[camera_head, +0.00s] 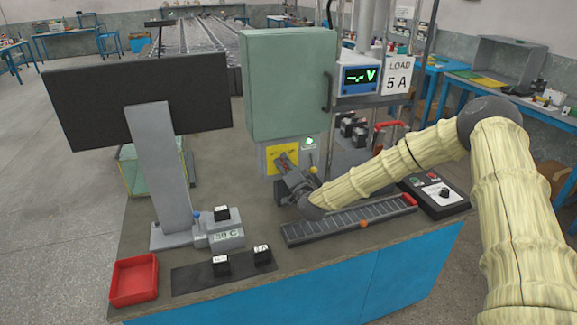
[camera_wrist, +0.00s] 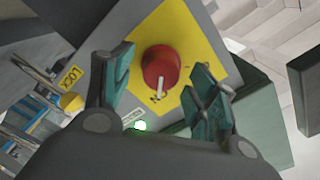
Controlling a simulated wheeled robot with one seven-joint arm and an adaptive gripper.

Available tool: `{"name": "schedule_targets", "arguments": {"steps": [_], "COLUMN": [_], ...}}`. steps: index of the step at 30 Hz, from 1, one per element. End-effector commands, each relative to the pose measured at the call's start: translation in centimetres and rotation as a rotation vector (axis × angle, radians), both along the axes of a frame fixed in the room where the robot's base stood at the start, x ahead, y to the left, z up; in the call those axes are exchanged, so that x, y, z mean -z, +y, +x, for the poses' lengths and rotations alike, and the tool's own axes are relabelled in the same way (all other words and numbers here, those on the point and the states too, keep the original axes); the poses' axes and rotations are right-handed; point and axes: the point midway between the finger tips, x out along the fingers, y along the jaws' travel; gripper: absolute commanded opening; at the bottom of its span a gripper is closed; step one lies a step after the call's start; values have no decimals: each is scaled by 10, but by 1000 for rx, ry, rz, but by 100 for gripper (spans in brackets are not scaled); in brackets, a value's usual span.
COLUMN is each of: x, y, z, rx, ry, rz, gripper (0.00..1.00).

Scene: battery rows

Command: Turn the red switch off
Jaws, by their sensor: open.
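The red switch (camera_wrist: 162,66) is a round knob on a yellow plate (camera_wrist: 203,32) in the wrist view. A pale bar on its face points to the picture's bottom, toward a partly legible label that seems to end in N. My gripper (camera_wrist: 165,76) is open, with one finger on each side of the knob. Gaps show between fingers and knob; I cannot tell the depth between them. In the head view my gripper (camera_head: 287,172) is in front of the yellow plate (camera_head: 273,157) under the green cabinet (camera_head: 290,85) and hides the switch.
A lit green lamp (camera_wrist: 140,125) and a yellow ball-ended lever (camera_wrist: 71,102) near a LOCK label are close to my gripper. A grey slotted rail (camera_head: 345,220) lies below my arm. A black control box (camera_head: 437,195) and a monitor (camera_head: 140,100) stand either side.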

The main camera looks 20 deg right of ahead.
Motion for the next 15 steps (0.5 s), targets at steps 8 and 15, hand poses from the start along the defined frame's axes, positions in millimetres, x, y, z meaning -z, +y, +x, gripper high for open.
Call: {"name": "schedule_targets", "arguments": {"steps": [8,15], "x": [0,0], "y": [-1,-1], "z": [2,2], "rx": [0,1], "ry": [0,0], "rz": [1,1], "gripper": [58,24]}}
